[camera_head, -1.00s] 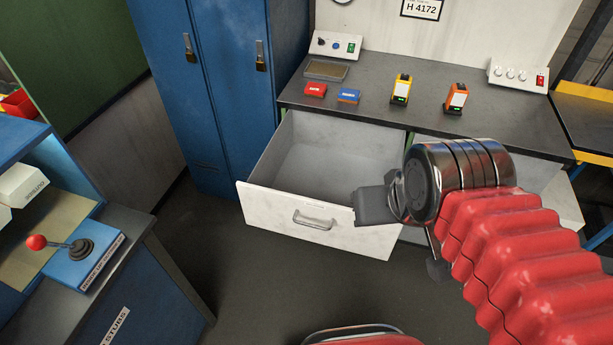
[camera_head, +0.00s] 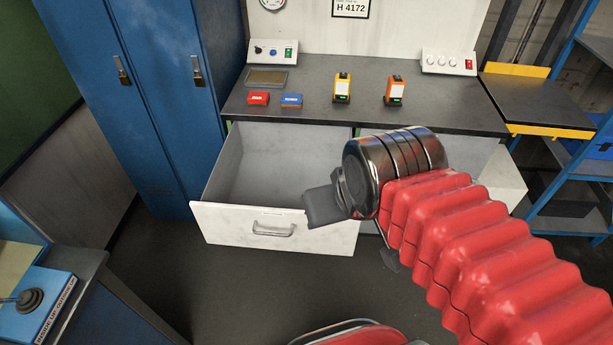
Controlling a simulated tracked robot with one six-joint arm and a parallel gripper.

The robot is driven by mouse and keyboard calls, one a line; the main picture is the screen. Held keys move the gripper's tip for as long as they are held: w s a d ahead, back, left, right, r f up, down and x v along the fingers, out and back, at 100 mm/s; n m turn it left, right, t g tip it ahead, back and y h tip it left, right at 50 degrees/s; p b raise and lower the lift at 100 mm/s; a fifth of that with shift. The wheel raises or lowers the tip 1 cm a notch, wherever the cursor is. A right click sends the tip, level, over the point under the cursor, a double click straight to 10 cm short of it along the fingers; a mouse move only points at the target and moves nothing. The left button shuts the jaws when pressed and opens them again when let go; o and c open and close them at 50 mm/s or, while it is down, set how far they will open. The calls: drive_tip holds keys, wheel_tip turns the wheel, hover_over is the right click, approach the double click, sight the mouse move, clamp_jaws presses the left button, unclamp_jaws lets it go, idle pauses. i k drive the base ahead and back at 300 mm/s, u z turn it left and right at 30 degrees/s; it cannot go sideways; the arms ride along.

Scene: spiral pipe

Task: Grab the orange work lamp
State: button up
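The orange work lamp (camera_head: 395,91) stands upright on the dark bench top, right of a similar yellow lamp (camera_head: 342,88). My gripper (camera_head: 322,206) is at the end of my red-sleeved arm, in front of the open drawer and nearer to me than the bench. It is apart from the lamp, to its lower left in the picture. I see the gripper as a grey block from the side, so its finger opening is hidden.
The white drawer (camera_head: 225,222) stands pulled out below the bench (camera_head: 450,105) and looks empty. Red (camera_head: 258,98) and blue (camera_head: 291,100) small boxes lie left of the lamps. Blue lockers (camera_head: 150,60) stand left. A blue shelf (camera_head: 570,165) stands right. Dark floor is open in front.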

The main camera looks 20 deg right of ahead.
sight(395, 91)
drive_tip(key=k, duration=0.65)
drive_tip(key=z, duration=0.3)
drive_tip(key=i, duration=1.55)
drive_tip(key=u, duration=0.5)
